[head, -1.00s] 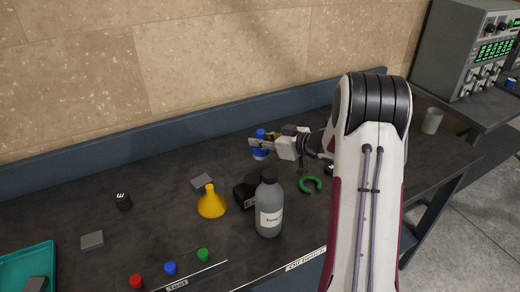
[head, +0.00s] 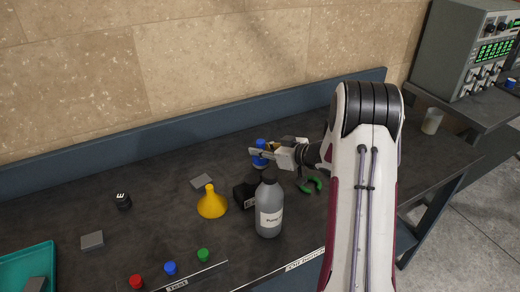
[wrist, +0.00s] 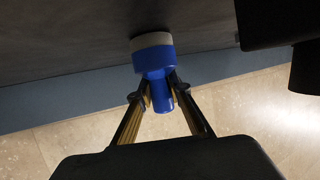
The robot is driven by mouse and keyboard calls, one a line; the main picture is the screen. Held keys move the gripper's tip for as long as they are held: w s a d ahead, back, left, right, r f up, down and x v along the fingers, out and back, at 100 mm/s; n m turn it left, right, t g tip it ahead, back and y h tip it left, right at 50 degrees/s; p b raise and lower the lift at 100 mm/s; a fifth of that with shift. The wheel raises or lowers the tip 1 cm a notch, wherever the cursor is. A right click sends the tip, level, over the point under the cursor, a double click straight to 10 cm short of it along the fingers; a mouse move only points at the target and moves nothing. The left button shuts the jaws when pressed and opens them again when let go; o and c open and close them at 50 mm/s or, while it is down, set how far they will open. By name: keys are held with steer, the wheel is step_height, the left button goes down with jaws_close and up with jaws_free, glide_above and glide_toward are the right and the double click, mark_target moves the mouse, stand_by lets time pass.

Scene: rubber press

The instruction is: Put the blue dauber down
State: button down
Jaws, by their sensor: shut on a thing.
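The blue dauber (head: 260,151) is held by my gripper (head: 262,151) near the back middle of the bench in the head view. In the wrist view the dauber (wrist: 154,62) has a wide blue body, a pale grey pad at its end and a narrower blue handle. My gripper's two fingers (wrist: 160,92) are shut on the handle from both sides. The pad faces the dark bench top (wrist: 70,35); I cannot tell whether it touches it.
A grey bottle (head: 269,210), a black block (head: 244,195) and a yellow funnel (head: 211,204) stand in front of the gripper. A green ring (head: 312,185) lies to the right. Red, blue (head: 170,268) and green caps stand at the front. The bench at left back is clear.

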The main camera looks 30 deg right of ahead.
steer(key=shift+f, duration=0.1)
steer(key=c, duration=1.9)
jaws_free()
steer(key=shift+s, duration=0.15)
steer(key=v, duration=1.1)
steer(key=shift+s+d+r, duration=0.2)
steer(key=shift+s+r, duration=0.05)
